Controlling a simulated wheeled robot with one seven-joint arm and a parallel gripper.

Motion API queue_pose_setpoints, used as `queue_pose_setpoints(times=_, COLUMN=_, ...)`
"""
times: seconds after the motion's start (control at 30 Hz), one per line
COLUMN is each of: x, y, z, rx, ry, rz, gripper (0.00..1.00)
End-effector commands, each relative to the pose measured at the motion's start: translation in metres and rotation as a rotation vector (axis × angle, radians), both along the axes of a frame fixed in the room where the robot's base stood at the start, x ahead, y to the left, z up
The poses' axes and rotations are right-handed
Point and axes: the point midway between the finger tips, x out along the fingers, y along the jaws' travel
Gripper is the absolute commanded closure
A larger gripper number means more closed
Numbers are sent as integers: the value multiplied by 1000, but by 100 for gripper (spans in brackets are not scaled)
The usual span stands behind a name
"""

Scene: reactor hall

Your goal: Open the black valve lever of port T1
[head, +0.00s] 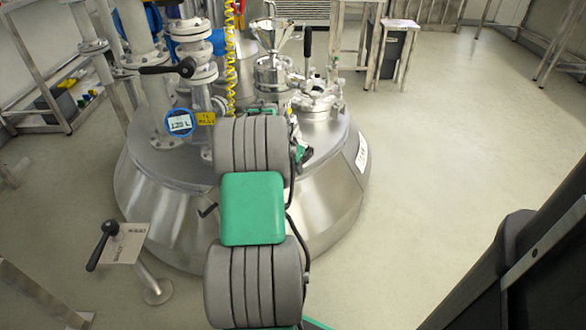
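A black lever (168,69) with a round knob at its right end lies roughly level on the white-flanged pipe at the left of the steel vessel. A yellow tag (206,118) hangs below it on the same pipe; its first line may read T1, but the print is too small to be sure. Another black lever (307,41) stands upright on the fittings at the vessel's right. I cannot tell for certain which lever belongs to T1.
The steel vessel (165,215) fills the middle. A blue round gauge (180,123) and a coiled yellow hose (230,60) are near the pipes. A black-knobbed handle (102,245) with an open/shut plate stands at front left. The floor (450,150) is clear at right.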

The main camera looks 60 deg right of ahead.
Motion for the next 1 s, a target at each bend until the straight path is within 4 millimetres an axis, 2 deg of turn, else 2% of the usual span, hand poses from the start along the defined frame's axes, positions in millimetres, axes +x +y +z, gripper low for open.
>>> queue_pose_setpoints(times=0.17, x=0, y=0, z=1, rx=0, ry=0, rz=0, gripper=65)
queue_pose_setpoints(times=0.6, x=0, y=0, z=1, rx=0, ry=0, rz=1, gripper=100)
queue_pose_setpoints(times=1.0, x=1, y=0, z=1, rx=0, ry=0, rz=2, gripper=100)
